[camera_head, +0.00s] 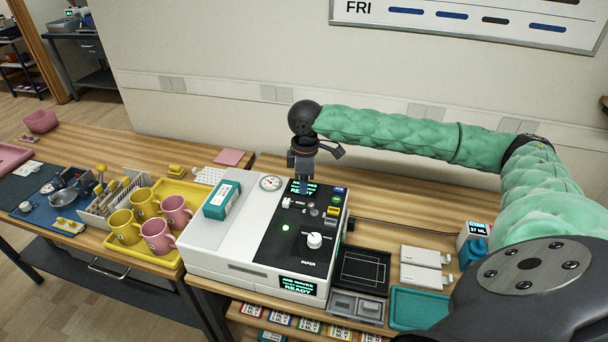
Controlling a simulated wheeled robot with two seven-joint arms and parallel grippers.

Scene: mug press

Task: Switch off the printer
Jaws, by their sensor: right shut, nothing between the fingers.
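The printer (235,233) is a white box with a black control panel on its right half, standing on the wooden table. Its panel has a white knob (314,241), a lit green light (285,228), a small white switch (287,202) and several coloured buttons. A front display (298,286) and a display at the panel's back both read READY. My right gripper (303,190) points down over the back part of the panel, shut and empty, partly covering the rear display. I cannot tell whether its tips touch the panel. My left gripper is not in view.
A teal and white box (222,200) lies on the printer's left top, beside a round gauge (271,183). A yellow tray (190,190) with yellow and pink mugs stands at left. A black tray (362,269), white boxes and a teal tray (420,308) are at right.

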